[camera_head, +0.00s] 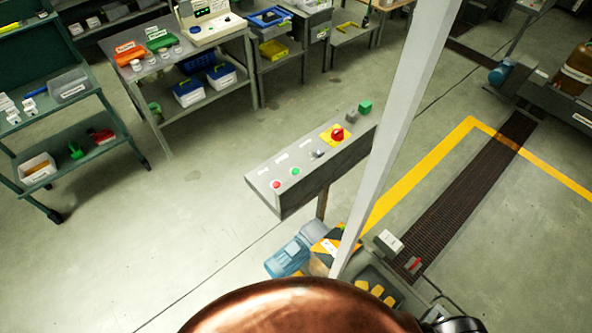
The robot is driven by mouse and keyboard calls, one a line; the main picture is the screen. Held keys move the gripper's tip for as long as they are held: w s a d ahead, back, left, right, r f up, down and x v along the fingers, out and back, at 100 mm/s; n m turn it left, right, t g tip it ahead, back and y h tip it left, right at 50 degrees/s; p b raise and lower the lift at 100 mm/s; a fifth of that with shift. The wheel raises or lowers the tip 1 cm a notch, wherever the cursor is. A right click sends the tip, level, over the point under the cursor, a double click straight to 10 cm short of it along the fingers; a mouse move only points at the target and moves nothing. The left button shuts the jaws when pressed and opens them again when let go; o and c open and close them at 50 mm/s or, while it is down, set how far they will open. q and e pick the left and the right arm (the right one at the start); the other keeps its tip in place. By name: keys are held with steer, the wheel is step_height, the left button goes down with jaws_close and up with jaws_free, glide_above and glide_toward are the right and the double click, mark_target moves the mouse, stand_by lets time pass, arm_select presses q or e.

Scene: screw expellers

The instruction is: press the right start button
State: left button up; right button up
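A grey control box (330,172) on a post stands near the middle of the head view. I cannot tell from labels which is the start button. Neither of my grippers is in view.
A pale upright post (397,120) passes right of the box. A copper-coloured rounded surface (300,308) fills the bottom edge. Machinery with yellow pieces (376,290) lies lower right. Workbenches (205,100) and a green cart (75,155) stand at the back left. The left floor is clear.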

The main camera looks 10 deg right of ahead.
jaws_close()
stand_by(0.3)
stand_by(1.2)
